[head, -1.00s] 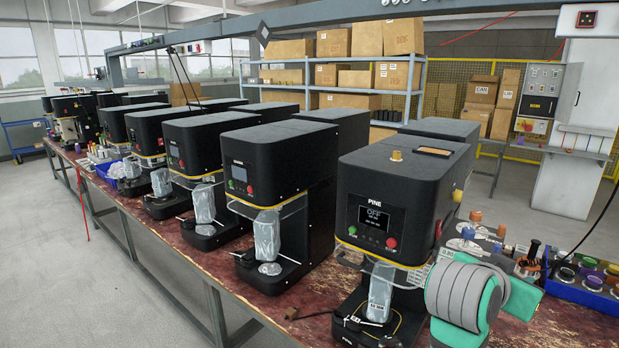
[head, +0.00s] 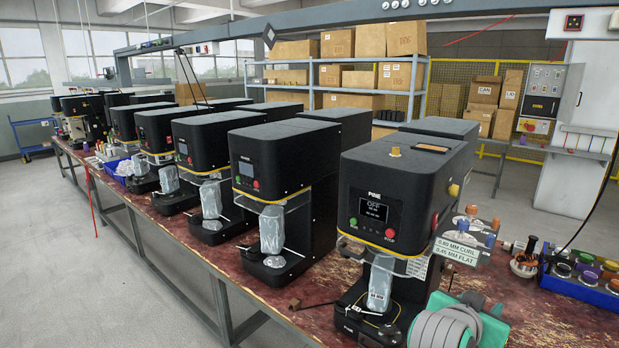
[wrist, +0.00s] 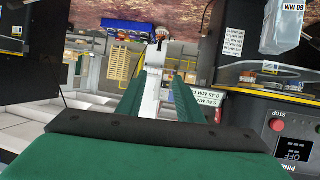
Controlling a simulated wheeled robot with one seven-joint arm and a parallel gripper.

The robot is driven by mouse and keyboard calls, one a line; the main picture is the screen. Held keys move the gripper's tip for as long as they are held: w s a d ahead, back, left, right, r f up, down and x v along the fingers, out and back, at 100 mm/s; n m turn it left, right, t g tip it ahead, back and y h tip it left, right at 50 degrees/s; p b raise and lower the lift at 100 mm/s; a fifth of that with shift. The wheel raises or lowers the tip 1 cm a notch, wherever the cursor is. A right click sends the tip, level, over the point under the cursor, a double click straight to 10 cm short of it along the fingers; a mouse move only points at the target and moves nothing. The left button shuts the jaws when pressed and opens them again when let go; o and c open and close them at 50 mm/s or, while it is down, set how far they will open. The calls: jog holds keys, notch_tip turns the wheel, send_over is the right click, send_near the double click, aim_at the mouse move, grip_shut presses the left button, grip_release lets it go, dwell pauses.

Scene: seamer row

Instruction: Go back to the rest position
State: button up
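My gripper (wrist: 158,85) shows in the wrist view as two green fingers standing apart, with background visible between them and nothing held. In the head view my grey and teal arm is low at the right, partly cut off by the bottom edge; the fingers cannot be made out there. The nearest machine, a black PINE unit (head: 410,160), stands just behind and left of my arm. Its screen reads OFF, and its panel (wrist: 290,145) shows upside down at the right of the wrist view. A clear pouch or can (head: 382,285) stands under its head.
A row of black machines (head: 270,160) runs along the red worn bench (head: 225,262). A label card (head: 456,251) and a blue bin of coloured caps (head: 585,285) are right of the PINE unit. A shelf with boxes (head: 345,100) is behind. The floor at left is clear.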

jog(key=s+a+f+n+t+y, duration=0.2)
jog(key=s+a+f+n+y, duration=0.15)
jog(key=a+f, duration=0.9)
jog(key=s+a+f+n+t+y, duration=0.2)
jog(key=s+a+f, duration=0.2)
jog(key=a+f, duration=0.9)
jog(key=s+a+f+n+y, duration=0.1)
jog(key=s+a+f, duration=0.15)
jog(key=s, duration=0.25)
jog(key=s+a+f+n+t+y, duration=0.1)
jog(key=s+a+f, duration=0.15)
jog(key=s, duration=0.25)
jog(key=s+a+f+y, duration=0.1)
jog(key=s+a+f, duration=0.15)
jog(key=s, duration=0.25)
jog(key=s+a+r+n+y, duration=0.1)
jog(key=s+r, duration=0.1)
jog(key=s, duration=0.6)
jog(key=s+a+r+n+t, duration=0.1)
jog(key=s+r, duration=0.1)
jog(key=s, duration=0.6)
jog(key=shift+s+a+y, duration=0.15)
jog(key=shift+a+y, duration=0.1)
jog(key=shift+y, duration=0.1)
